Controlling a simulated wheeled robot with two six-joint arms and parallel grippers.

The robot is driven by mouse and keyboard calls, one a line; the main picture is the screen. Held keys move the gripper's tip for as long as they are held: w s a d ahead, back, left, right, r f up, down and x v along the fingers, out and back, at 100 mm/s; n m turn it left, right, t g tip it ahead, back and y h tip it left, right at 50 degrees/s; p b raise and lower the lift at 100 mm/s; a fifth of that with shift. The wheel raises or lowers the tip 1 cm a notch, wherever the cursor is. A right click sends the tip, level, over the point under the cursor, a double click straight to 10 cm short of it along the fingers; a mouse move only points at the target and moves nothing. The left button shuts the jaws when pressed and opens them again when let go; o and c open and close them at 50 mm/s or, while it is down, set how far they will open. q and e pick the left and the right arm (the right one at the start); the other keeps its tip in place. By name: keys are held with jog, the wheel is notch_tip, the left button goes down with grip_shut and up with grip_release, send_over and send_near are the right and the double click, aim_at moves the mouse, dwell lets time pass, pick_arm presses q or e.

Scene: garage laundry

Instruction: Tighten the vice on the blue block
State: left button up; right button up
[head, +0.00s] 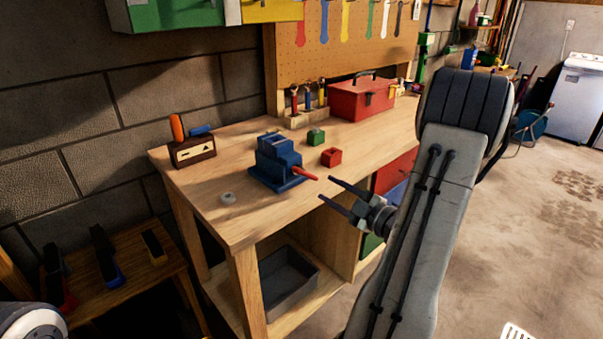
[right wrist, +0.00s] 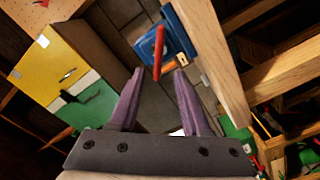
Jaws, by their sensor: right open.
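The blue vice (head: 277,168) stands on the wooden workbench (head: 232,212), with its red handle (head: 305,174) sticking out toward the front right. A separate blue block cannot be told apart from the vice's blue jaws. My right gripper (head: 325,188) is open and empty just in front of the handle, fingers pointing at the vice. In the right wrist view the handle (right wrist: 159,52) lines up with the gap between the fingertips (right wrist: 158,76), with the vice (right wrist: 180,38) behind it. No contact with the handle shows. My left gripper is out of view.
A red block (head: 331,157) and a green block (head: 315,138) lie right of the vice. A grey ring-like piece (head: 228,198) lies near the bench's left front. A red toolbox (head: 360,99) stands behind. A grey bin (head: 288,282) sits on the lower shelf.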

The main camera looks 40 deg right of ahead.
aim_at(308, 176)
jog(key=w, duration=0.5)
jog(key=w+p, duration=0.1)
jog(key=w, duration=0.3)
jog(key=shift+w+a, duration=0.2)
jog(key=shift+w, duration=0.2)
grip_shut()
